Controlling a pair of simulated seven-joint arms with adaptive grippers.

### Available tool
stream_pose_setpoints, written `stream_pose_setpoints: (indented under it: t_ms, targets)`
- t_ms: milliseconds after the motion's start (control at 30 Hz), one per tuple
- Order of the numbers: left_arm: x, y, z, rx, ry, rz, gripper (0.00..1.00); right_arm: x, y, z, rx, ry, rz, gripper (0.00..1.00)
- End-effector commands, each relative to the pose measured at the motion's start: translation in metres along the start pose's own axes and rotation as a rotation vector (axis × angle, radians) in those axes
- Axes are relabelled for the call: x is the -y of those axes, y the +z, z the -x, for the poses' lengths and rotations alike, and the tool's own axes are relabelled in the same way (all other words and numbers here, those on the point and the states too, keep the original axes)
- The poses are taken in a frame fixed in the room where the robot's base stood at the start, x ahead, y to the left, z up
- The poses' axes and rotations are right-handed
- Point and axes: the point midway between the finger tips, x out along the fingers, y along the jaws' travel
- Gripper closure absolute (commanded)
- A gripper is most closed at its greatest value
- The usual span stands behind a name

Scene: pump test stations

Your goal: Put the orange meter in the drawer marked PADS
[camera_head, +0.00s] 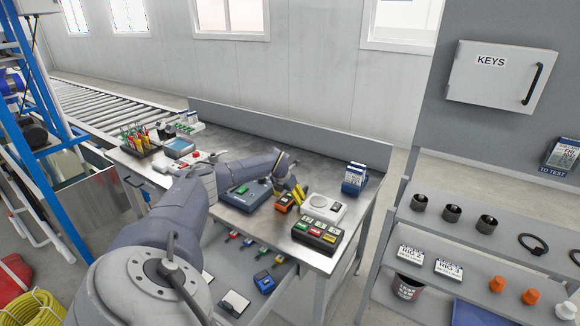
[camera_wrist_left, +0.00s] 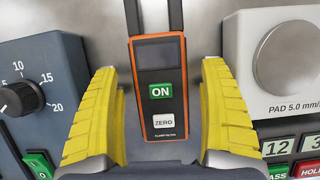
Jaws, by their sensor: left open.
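The orange meter (camera_head: 284,203) lies on the steel bench; the left wrist view shows it (camera_wrist_left: 160,92) face up, with a dark screen, a green ON button, a white ZERO button and dark jaws at its top. My left gripper (camera_head: 291,196) is over it, open, with one yellow finger on either side and visible gaps between fingers and meter. No drawer with a readable PADS mark shows. My right gripper is not in view.
A blue-grey dial unit (camera_head: 245,195) and a light grey pad device (camera_head: 325,208) flank the meter closely. A button box (camera_head: 317,236) stands at the bench's front corner. Below the bench front, several small tools lie on a grey surface (camera_head: 222,262). A shelf rack (camera_head: 480,240) stands right.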

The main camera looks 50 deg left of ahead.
Motion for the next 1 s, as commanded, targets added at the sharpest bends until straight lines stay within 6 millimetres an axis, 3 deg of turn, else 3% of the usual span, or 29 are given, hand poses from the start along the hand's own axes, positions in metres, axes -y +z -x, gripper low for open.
stream_pose_setpoints:
  t_ms: [200, 767, 1000]
  targets:
    - [0.0002, 0.0000, 0.0000, 0.000, 0.000, 0.000, 0.22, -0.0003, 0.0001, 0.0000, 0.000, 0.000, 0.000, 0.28]
    - [0.0000, -0.0001, 0.0001, 0.000, 0.000, 0.001, 0.87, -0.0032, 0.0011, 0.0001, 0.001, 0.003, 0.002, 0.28]
    - [-0.0001, 0.0005, 0.0007, 0.001, 0.000, 0.001, 0.88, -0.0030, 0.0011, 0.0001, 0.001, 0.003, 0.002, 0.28]
